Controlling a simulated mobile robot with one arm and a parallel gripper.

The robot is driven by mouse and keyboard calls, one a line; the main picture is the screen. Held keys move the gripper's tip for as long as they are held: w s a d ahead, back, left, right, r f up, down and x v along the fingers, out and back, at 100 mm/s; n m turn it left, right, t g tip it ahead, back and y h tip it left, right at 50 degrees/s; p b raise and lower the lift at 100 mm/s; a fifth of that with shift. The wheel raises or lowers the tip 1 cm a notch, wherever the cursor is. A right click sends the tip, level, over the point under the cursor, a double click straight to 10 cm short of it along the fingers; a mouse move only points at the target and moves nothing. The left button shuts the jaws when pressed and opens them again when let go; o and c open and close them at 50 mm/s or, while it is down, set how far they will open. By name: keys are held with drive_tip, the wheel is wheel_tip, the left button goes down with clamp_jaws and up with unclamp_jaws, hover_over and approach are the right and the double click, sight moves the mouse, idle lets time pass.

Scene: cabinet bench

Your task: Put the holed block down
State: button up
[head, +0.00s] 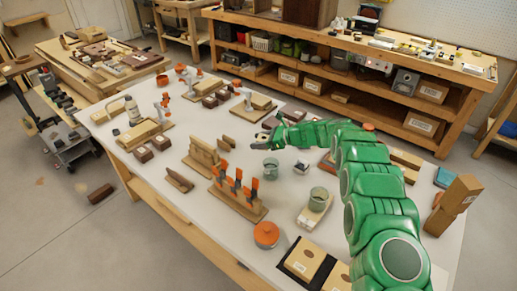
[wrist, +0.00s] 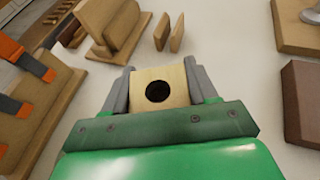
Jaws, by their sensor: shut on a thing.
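The holed block (wrist: 160,87) is a pale wooden block with a dark round hole in its face. It shows in the wrist view between the two grey fingers of my gripper (wrist: 158,82), which is shut on it. In the head view my gripper (head: 268,140) is at the end of the green arm, over the middle of the white table. The block (head: 261,136) is small there and partly hidden by the fingers. I cannot tell whether it touches the table.
A glass jar (head: 271,168) stands just in front of my gripper. A wooden rack with orange clamps (head: 238,192) and a slotted wooden stand (head: 201,157) are to the left. Two thin wooden slats (wrist: 172,32) stand beyond the block. White table (head: 300,153) shows between things.

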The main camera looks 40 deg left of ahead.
sight(259, 153)
drive_tip(key=shift+w+a+f, duration=0.4)
drive_tip(key=shift+a+f, duration=0.05)
drive_tip(key=shift+f, duration=0.3)
drive_tip(key=shift+w+a+f, duration=0.35)
drive_tip(key=shift+a+f, duration=0.05)
drive_tip(key=shift+f, duration=1.8)
drive_tip(key=shift+f, duration=0.15)
drive_tip(key=o, duration=1.1)
drive_tip(key=shift+w+d+r, duration=0.1)
drive_tip(key=shift+d+r, duration=0.1)
drive_tip(key=shift+r, duration=0.05)
drive_tip(key=v, duration=1.1)
drive_tip(key=shift+w+d+r, duration=0.1)
drive_tip(key=shift+w+d, duration=0.05)
drive_tip(key=shift+d, duration=0.1)
